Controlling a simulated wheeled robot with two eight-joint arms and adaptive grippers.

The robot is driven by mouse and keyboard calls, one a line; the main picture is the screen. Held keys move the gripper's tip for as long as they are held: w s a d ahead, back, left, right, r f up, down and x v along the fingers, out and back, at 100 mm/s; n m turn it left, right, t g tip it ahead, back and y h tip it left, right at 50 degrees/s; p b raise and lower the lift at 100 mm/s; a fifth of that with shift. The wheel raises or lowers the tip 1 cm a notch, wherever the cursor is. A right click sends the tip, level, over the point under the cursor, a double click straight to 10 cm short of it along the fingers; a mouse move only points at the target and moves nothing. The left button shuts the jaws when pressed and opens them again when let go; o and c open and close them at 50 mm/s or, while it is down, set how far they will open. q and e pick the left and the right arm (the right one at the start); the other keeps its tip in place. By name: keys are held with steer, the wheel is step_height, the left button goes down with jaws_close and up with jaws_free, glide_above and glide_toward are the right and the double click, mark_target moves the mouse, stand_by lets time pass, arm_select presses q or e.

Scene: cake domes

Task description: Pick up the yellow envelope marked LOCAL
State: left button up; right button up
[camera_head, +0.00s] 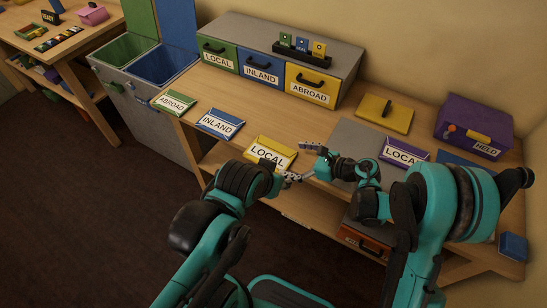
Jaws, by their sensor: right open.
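The yellow envelope marked LOCAL (279,144) lies flat near the front edge of the wooden table, in the middle of the head view. My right gripper (307,160) is open and empty just right of the envelope. My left gripper (282,172) is at the envelope's near edge, its fingers overlapping the envelope's lower part in the view. Whether it touches the envelope, and how far its jaws are apart, I cannot tell. A purple envelope also marked LOCAL (405,152) lies farther right, partly behind my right arm.
A green ABROAD envelope (174,103) and a blue INLAND envelope (220,122) lie left. Behind stands a drawer unit (245,35) with LOCAL, INLAND and ABROAD fronts. A yellow handled lid (384,114) and purple HELD box (474,122) stand right. My two grippers are close together.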

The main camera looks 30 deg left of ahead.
mark_target(270, 153)
steer(key=shift+a+f, duration=0.25)
steer(key=shift+a, duration=0.35)
steer(key=b+x, duration=0.1)
steer(key=x, duration=0.1)
steer(key=b+x, duration=0.1)
steer(key=x, duration=0.2)
steer(key=shift+r, duration=0.35)
steer(key=c, duration=0.9)
